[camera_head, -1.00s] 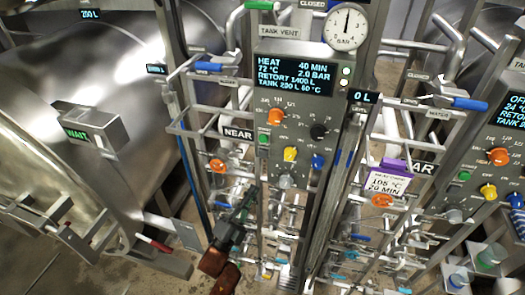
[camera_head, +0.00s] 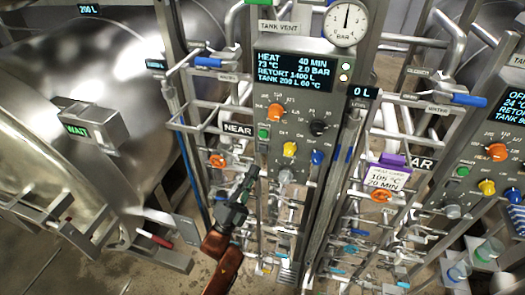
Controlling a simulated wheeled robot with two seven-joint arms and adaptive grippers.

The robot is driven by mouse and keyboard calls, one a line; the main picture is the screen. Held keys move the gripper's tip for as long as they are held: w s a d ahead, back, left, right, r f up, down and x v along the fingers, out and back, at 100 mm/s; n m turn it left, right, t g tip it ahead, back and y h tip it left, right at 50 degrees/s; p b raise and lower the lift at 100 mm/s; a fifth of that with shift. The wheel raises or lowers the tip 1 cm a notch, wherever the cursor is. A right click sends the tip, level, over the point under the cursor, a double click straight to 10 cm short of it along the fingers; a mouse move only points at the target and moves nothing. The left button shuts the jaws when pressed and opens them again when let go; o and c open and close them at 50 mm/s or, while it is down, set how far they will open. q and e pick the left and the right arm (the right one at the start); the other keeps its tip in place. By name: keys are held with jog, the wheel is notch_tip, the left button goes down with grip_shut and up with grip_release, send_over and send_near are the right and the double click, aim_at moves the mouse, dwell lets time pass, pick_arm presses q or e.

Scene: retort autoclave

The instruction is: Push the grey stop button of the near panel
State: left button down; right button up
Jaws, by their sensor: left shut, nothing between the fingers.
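The near panel (camera_head: 268,160) stands in the middle of the head view, with a NEAR label (camera_head: 238,129) at its left. Its grey button (camera_head: 285,177) sits low on the panel, below the yellow knob (camera_head: 289,149). My left gripper (camera_head: 252,174) comes up from below, its fingers shut and empty. Its tips point up at the panel's lower left edge, left of the grey button and apart from it in the picture. How far the tips are from the panel face is hard to tell. My right gripper is out of view.
The near panel also has an orange knob (camera_head: 275,112), a black knob (camera_head: 318,127), a green button (camera_head: 264,133) and a blue button (camera_head: 317,157). An orange valve wheel (camera_head: 217,161) and pipes are close left of my gripper. A second panel (camera_head: 480,165) is at right.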

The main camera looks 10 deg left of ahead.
aim_at(264, 148)
pick_arm(q)
jog(key=w+b, duration=0.1)
jog(key=w, duration=0.5)
dwell(0.6)
jog(key=shift+w+d+b, duration=0.1)
jog(key=shift+w+b, duration=0.05)
jog(key=shift+b, duration=0.15)
dwell(0.6)
jog(key=shift+w, duration=0.3)
jog(key=shift+w+b, duration=0.4)
jog(key=shift+w, duration=0.25)
dwell(0.9)
jog(key=shift+s, duration=0.1)
jog(key=shift+s+p, duration=0.4)
jog(key=shift+s, duration=0.55)
jog(key=shift+s, duration=0.1)
